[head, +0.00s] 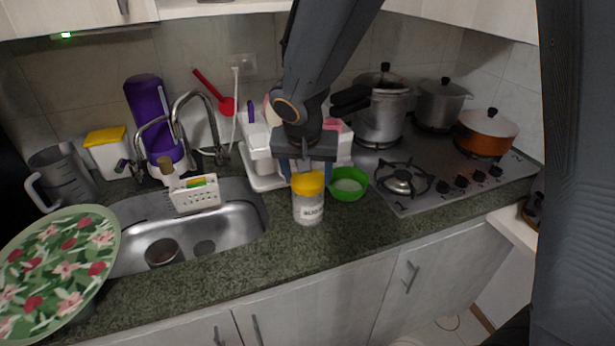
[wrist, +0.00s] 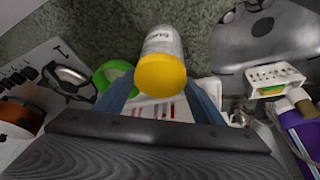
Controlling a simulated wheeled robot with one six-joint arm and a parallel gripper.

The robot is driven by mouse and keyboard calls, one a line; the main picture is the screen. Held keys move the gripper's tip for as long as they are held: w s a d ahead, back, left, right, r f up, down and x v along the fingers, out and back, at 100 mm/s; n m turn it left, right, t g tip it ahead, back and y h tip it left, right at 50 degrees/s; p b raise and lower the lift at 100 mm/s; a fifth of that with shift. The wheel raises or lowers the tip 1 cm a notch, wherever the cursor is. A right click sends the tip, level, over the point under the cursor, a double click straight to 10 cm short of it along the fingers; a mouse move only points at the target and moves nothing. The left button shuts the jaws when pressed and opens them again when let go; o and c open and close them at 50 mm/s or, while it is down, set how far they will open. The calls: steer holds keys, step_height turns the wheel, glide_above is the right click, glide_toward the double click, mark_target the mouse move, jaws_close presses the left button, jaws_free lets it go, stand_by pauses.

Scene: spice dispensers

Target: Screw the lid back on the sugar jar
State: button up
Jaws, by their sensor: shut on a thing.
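The sugar jar (head: 309,209) is clear with a label and white contents, upright on the counter in front of the white rack. The yellow lid (head: 308,183) sits at the jar's mouth, in line with it; I cannot tell how tightly it is seated. My gripper (head: 308,177) reaches down from above and behind, shut on the yellow lid. In the wrist view, the blue fingers of my gripper (wrist: 161,80) lie on both sides of the lid (wrist: 161,75), with the jar (wrist: 161,42) beyond it.
The stove (head: 430,180) with pots is farther right. The sink (head: 235,222) with a white caddy (head: 195,196) is to the left. The counter in front of the jar is clear.

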steer(key=shift+w+a+f+m+h+b, duration=0.1)
steer(key=shift+m+h+b, duration=0.2)
steer(key=shift+m+b, duration=0.75)
steer(key=shift+a+m+h+b, duration=0.1)
steer(key=shift+m+h+b, duration=0.2)
steer(key=shift+m+b, duration=0.7)
steer(key=shift+b, duration=0.55)
steer(key=shift+m+g, duration=0.25)
steer(key=shift+g, duration=0.15)
steer(key=shift+m+b, duration=0.3)
steer(key=shift+b, duration=0.2)
steer(key=shift+m+h+b, duration=0.35)
steer(key=shift+m+h, duration=0.05)
steer(key=shift+m, duration=0.3)
steer(key=shift+d, duration=0.1)
steer(key=o, duration=1.4)
steer(key=shift+c, duration=0.2)
steer(key=shift+r, duration=0.2)
